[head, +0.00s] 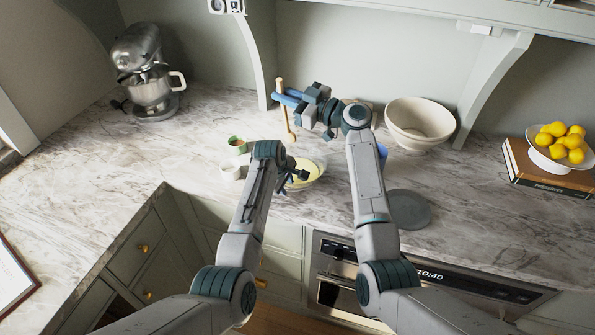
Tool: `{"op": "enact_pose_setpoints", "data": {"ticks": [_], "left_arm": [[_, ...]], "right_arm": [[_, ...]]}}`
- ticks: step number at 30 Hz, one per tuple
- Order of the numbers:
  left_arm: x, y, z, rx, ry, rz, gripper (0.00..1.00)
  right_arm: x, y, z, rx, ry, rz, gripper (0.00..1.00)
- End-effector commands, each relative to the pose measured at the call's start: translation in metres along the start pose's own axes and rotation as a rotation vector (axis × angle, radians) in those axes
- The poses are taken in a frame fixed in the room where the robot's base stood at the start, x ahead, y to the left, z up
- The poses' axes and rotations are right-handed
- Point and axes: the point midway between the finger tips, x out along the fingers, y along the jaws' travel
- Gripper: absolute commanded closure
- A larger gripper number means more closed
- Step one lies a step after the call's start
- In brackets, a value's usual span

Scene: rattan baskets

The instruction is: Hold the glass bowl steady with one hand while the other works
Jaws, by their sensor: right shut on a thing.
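The glass bowl (317,169) stands on the marble counter in the middle of the head view, with something pale yellow in it. My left gripper (289,176) is at the bowl's left rim, and its fingers overlap the bowl's edge. The arm and the small size hide whether the fingers are closed on the rim. My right gripper (288,98) is behind and above the bowl, shut on a long wooden stick-like tool (291,126). The tool is nearly upright, and its lower end is behind the bowl's left side. I cannot tell whether it touches anything there.
A green-rimmed cup (237,146) and a white cup (230,172) stand left of the bowl. A blue object (382,152) is partly hidden by my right arm. A grey disc (410,210) and large cream bowl (420,121) are right. The left counter is mostly free.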

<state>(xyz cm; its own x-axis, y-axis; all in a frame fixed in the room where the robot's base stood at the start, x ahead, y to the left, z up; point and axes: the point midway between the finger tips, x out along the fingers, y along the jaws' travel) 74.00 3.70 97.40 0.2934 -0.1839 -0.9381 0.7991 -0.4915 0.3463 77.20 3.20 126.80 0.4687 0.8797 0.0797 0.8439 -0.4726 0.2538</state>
Motion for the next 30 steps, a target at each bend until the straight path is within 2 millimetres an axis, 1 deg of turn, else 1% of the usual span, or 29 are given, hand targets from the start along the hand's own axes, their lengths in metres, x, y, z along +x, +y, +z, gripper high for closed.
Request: {"op": "enact_pose_setpoints", "data": {"ticks": [8,11,13,17,24,27,30], "left_arm": [[-0.003,0.002,-0.001,0.000,0.002,0.005,0.70],[-0.007,0.003,-0.001,0.000,0.003,0.006,0.70],[-0.015,0.003,-0.001,0.000,0.003,0.007,0.70],[-0.036,0.003,-0.001,-0.001,0.004,0.009,0.70],[-0.086,0.002,-0.001,-0.001,0.003,0.006,0.70],[-0.102,0.002,-0.001,0.000,0.002,0.006,0.70],[-0.113,0.002,-0.001,0.000,0.002,0.004,0.70]], "right_arm": [[0.000,0.000,0.000,0.000,0.000,0.000,1.00],[0.000,0.000,0.000,0.000,0.000,0.000,1.00],[0.000,0.000,0.000,0.000,0.000,0.000,1.00],[0.000,0.000,0.000,0.000,0.000,0.000,1.00],[0.000,0.000,0.000,0.000,0.000,0.000,1.00],[0.000,0.000,0.000,0.000,0.000,0.000,1.00],[0.000,0.000,0.000,0.000,0.000,0.000,1.00]]}}
